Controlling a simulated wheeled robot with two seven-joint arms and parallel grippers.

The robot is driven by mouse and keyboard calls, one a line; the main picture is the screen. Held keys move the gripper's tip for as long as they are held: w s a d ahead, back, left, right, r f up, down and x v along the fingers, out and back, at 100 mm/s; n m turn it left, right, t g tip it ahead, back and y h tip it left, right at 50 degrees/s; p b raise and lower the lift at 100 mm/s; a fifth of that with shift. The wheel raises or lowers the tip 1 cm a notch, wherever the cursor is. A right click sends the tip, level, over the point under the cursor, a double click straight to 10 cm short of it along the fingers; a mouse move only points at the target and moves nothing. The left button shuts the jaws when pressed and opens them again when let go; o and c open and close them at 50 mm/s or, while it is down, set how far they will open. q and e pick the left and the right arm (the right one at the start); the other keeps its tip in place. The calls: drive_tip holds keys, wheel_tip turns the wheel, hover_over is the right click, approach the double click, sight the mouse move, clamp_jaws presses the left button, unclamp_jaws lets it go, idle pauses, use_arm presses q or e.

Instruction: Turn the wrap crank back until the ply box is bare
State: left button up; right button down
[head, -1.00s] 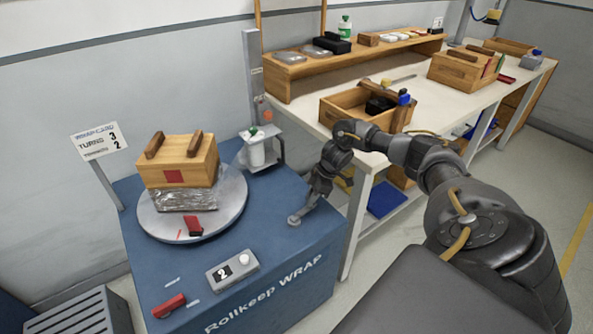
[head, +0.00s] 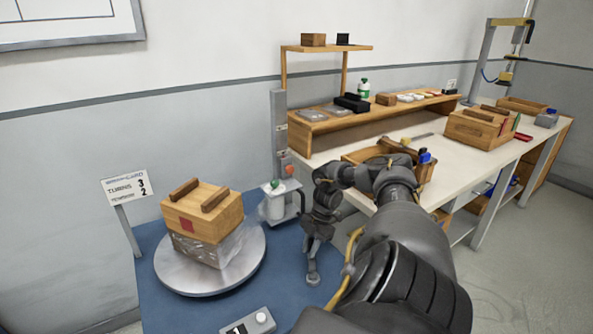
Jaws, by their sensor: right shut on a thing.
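The ply box (head: 197,219), with two dark handles and a red square, sits on the round grey turntable (head: 172,276). Clear wrap film (head: 205,249) covers its lower part and stretches right toward the white film roll (head: 272,206). The counter (head: 262,318) is cut by the bottom edge and seems to read 1. My right gripper (head: 312,262) points down at the blue wrapper's right side, shut on the wrap crank (head: 313,278), which it mostly hides. My left gripper is out of view.
A card (head: 127,188) reading TURNS 3 stands on a post at left. The workbench (head: 455,152) behind my right arm holds a shelf (head: 380,116), an open wooden box (head: 360,155) and another wooden box (head: 475,130). Open floor lies at right.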

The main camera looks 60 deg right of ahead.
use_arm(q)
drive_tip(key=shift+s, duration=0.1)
use_arm(e)
drive_tip(key=shift+s+d, duration=0.15)
drive_tip(key=shift+d, duration=0.05)
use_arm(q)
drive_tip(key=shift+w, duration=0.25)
use_arm(e)
drive_tip(key=shift+w+a, duration=0.2)
drive_tip(key=shift+w, duration=0.05)
